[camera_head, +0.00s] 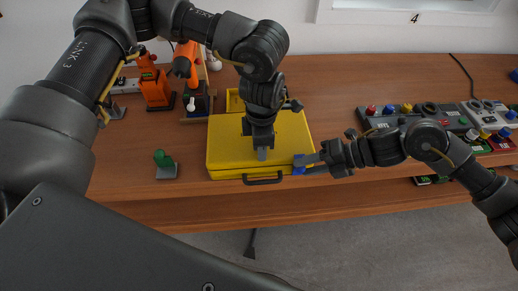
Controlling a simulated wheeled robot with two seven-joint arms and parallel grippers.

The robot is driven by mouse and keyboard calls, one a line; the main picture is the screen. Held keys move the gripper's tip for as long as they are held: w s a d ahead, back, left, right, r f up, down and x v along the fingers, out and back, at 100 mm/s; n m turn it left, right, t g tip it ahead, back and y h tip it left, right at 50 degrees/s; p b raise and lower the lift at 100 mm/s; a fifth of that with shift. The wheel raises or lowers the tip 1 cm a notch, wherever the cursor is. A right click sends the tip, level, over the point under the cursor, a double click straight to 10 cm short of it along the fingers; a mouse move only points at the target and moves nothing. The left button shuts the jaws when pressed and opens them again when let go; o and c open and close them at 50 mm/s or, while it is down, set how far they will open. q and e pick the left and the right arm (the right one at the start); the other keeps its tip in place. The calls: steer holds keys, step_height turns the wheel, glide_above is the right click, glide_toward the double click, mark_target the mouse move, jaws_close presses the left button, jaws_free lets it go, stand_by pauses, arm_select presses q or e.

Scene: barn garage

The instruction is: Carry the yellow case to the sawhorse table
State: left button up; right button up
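The yellow case (228,152) lies flat and closed on the wooden bench, close to its front edge. Its dark handle (263,181) faces the front. My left gripper (262,154) points down over the case's lid; its fingers look close together, and I cannot tell whether they touch the lid. My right gripper (306,165) comes in from the right at the case's front right corner, its fingers apart. A small blue part shows at its fingertips; I cannot tell what it belongs to. I cannot pick out a separate sawhorse table in this view.
Orange robot-arm models (154,88) stand at the back left, and a green button on a grey base (165,166) is left of the case. Control boxes (448,115) with knobs line the right. Grey floor (370,240) lies in front.

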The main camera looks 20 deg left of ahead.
arm_select(q)
jaws_close()
arm_select(e)
jaws_close()
arm_select(q)
steer(key=shift+w+r, duration=0.1)
steer(key=shift+r, duration=0.1)
arm_select(e)
steer(key=shift+r, duration=0.2)
